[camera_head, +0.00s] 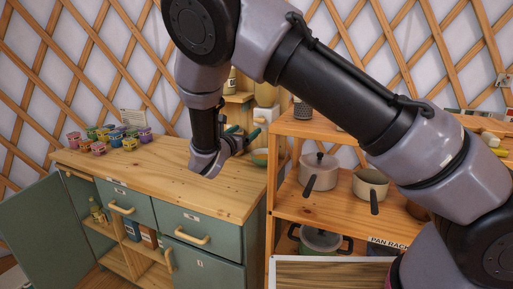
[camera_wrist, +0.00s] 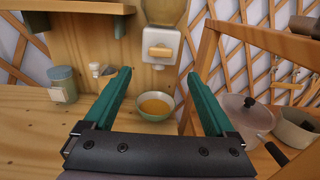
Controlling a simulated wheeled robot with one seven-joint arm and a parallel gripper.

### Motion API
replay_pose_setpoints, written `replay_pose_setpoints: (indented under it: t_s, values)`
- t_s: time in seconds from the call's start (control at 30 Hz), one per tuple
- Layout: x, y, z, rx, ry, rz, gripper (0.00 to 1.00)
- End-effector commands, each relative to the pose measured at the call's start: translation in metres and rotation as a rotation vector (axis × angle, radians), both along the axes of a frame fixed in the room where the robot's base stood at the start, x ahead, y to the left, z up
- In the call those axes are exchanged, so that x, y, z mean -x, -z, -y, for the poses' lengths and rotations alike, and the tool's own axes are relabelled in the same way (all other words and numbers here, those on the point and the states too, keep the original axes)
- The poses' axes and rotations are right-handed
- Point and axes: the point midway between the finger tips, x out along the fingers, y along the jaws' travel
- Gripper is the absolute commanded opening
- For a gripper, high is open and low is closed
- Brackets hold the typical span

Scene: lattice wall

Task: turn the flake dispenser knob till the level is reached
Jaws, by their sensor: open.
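The flake dispenser (camera_wrist: 161,45) hangs on a wooden board at the back of the counter in the wrist view. Its knob (camera_wrist: 159,52) is a wooden bar on the white front. A pale green bowl (camera_wrist: 156,105) holding orange-yellow contents stands on the counter below it. The fingers are apart from the knob. I cannot make out a level mark.
A wooden rack with a lidded pot (camera_head: 318,172) and a saucepan (camera_head: 370,187) stands right. Several colourful cups (camera_head: 110,137) sit on the counter's left. The counter front (camera_head: 150,172) is clear.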

Motion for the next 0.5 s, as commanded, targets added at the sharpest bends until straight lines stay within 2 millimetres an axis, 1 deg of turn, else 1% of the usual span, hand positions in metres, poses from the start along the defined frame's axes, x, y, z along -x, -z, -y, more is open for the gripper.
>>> replay_pose_setpoints:
  t_s: [0.17,0.27,0.37,0.5]
  values:
    - [-0.005,0.0,0.002,-0.001,0.003,0.0,0.9]
    - [-0.015,0.0,0.005,-0.001,0.003,0.0,0.9]
    - [-0.031,-0.001,0.012,-0.002,0.006,0.002,0.9]
    - [-0.057,-0.001,0.022,-0.002,0.006,0.002,0.9]
